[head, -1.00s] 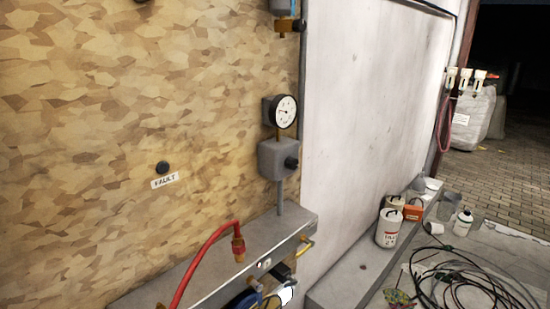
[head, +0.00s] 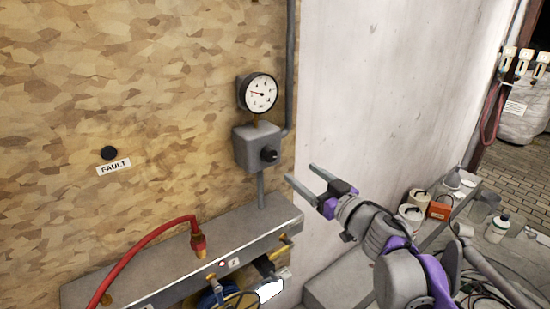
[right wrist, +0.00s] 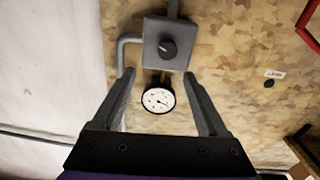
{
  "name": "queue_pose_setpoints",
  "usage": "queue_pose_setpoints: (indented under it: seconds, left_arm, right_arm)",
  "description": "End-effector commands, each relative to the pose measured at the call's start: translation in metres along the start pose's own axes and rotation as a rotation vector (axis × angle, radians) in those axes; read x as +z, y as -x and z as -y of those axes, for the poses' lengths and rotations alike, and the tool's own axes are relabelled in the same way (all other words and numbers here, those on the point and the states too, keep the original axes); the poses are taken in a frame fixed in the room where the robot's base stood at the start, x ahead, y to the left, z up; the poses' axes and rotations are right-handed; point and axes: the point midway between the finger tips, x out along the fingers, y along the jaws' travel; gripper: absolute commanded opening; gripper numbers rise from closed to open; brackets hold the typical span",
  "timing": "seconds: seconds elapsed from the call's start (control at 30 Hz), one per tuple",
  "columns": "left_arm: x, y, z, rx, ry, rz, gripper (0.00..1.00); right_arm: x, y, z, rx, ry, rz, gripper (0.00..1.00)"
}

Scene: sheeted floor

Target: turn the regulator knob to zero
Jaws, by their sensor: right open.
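The regulator knob (head: 269,154) is a small black knob on the front of a grey box (head: 247,145) fixed to the chipboard wall. A round white gauge (head: 260,93) with a dark rim sits just above the box. My right gripper (head: 302,180) is open and empty, to the right of and a little below the knob, apart from it. In the right wrist view, the knob (right wrist: 168,48) shows upside down beyond the fingertips, between the two fingers' directions, with the gauge (right wrist: 158,98) nearer the palm. My left gripper is out of view.
A grey ledge (head: 150,262) runs below the box, with a red hose (head: 150,236) rising from it. A grey pipe (head: 289,70) climbs beside the gauge. A black button (head: 109,153) with a FAULT label is at left. Cans and an orange box (head: 439,209) stand at right.

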Motion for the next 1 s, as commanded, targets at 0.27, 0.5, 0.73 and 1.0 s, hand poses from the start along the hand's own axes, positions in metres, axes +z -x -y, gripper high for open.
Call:
queue_pose_setpoints:
  seconds: [0.27, 0.5, 0.73, 1.0]
  left_arm:
    - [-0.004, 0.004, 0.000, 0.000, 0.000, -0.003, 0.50]
    - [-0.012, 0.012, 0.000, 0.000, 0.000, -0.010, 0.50]
    - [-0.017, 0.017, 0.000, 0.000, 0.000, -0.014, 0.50]
    - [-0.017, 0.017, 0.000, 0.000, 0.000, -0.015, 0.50]
  right_arm:
    - [0.000, -0.032, 0.009, -0.051, -0.006, 0.008, 0.76]
    - [-0.001, -0.078, 0.010, -0.048, -0.005, 0.007, 0.76]
    - [0.001, -0.106, 0.011, -0.046, -0.005, 0.008, 0.76]
    - [0.002, -0.112, 0.012, -0.045, -0.005, 0.008, 0.76]
